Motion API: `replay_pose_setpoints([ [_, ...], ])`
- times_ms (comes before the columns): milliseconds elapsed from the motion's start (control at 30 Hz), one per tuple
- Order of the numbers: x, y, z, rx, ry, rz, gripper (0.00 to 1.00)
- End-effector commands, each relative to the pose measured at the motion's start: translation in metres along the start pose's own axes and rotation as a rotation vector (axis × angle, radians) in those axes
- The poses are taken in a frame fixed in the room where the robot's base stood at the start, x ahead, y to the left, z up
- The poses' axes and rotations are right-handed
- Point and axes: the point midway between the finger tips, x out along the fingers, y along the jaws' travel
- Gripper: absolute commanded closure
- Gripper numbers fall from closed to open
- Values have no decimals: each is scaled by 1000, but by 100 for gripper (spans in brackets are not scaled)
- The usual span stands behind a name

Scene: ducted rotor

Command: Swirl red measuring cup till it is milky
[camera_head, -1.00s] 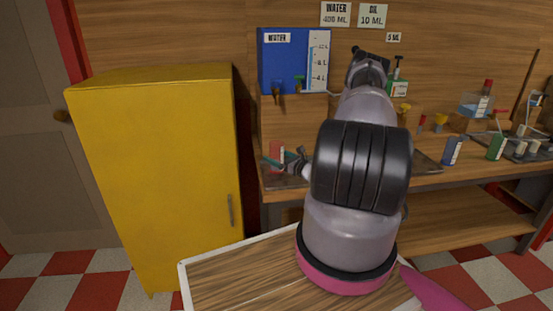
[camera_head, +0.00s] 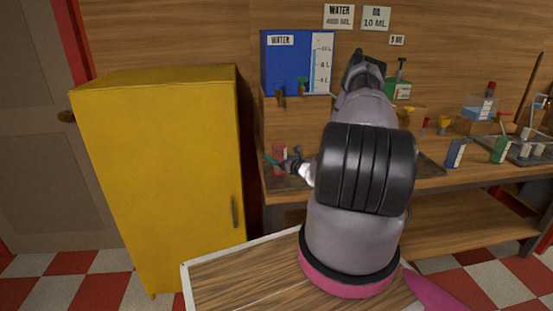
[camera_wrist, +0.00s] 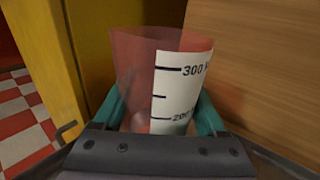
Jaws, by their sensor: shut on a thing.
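The red measuring cup (camera_wrist: 138,70) is see-through red with a white scale strip marked 300 and 200. It fills the middle of the wrist view, tilted a little, between the two teal fingers of my gripper (camera_wrist: 160,118). My gripper is shut on it. In the head view the cup (camera_head: 279,155) shows small at the left end of the workbench, with my gripper (camera_head: 278,161) at it. The lower part of the cup is hidden behind my gripper in the wrist view. I cannot make out the state of any liquid inside.
A yellow cabinet (camera_head: 160,170) stands close to the left of the bench. A blue water tank (camera_head: 284,70) with taps is above the cup on a wooden block (camera_head: 297,125). Bottles, funnels and a rack stand along the bench to the right.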

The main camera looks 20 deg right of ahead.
Motion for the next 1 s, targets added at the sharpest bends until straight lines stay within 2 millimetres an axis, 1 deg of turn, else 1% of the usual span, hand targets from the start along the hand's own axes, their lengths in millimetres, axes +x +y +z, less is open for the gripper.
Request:
replay_pose_setpoints([
  [167,0,-1,17,-2,-2,0,100],
  [400,0,-1,66,-4,-2,1,100],
  [500,0,0,82,-3,-1,1,100],
  [733,1,-1,113,-4,-1,1,100],
  [1000,0,-1,140,-3,-1,1,100],
])
